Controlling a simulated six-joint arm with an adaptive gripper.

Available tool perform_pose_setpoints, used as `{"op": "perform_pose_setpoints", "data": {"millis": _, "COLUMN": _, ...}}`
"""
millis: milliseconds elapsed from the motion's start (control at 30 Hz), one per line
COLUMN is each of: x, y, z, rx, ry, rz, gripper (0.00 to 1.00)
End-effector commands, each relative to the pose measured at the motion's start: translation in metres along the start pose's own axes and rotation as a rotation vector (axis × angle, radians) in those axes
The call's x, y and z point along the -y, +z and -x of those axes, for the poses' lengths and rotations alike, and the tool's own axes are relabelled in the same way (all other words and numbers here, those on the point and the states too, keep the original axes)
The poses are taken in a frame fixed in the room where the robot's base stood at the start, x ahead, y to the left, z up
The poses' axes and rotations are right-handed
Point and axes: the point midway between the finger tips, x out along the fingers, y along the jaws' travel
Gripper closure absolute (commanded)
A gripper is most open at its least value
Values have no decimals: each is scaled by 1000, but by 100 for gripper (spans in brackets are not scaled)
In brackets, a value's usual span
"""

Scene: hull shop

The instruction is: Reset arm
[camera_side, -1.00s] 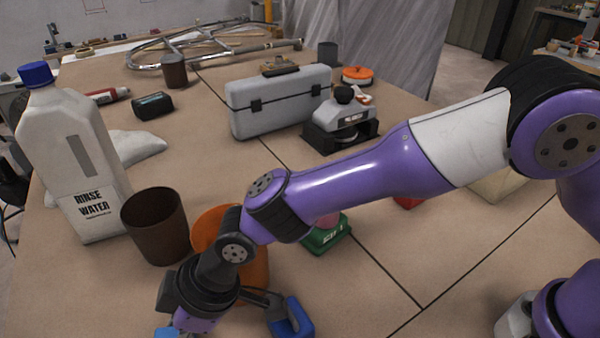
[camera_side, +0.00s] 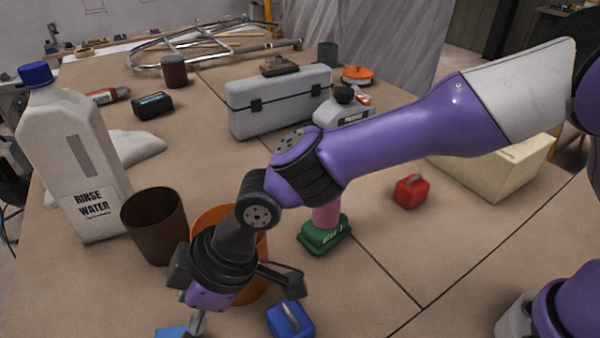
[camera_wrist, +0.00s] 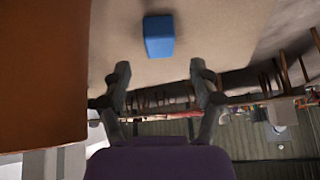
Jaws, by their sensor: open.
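My gripper (camera_side: 245,300) is open and empty, low over the front of the table in the side view, in front of an orange container (camera_side: 222,222). The fingers also show spread apart in the wrist view (camera_wrist: 160,82). A blue block with a handle (camera_side: 290,318) stands just right of the gripper, apart from it. Another blue object (camera_side: 172,332) lies below it at the picture's bottom edge, partly cut off. A single blue block (camera_wrist: 159,36) shows beyond the fingertips in the wrist view. My arm and gripper hide part of the orange container.
A brown cup (camera_side: 156,226) and a rinse water jug (camera_side: 75,150) stand left of the gripper. A green-based tool (camera_side: 326,236), red block (camera_side: 410,191) and cream box (camera_side: 500,170) are to the right. A grey case (camera_side: 278,100) stands behind.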

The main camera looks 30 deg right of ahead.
Motion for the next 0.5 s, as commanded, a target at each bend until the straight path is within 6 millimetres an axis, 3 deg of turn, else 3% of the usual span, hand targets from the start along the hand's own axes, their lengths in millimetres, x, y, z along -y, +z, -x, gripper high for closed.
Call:
{"op": "perform_pose_setpoints", "data": {"millis": 200, "x": 0, "y": 0, "z": 27, "rx": -1, "ry": 1, "rz": -1, "gripper": 29}}
{"op": "perform_pose_setpoints", "data": {"millis": 500, "x": 0, "y": 0, "z": 30, "rx": 1, "ry": 0, "rz": -1, "gripper": 29}}
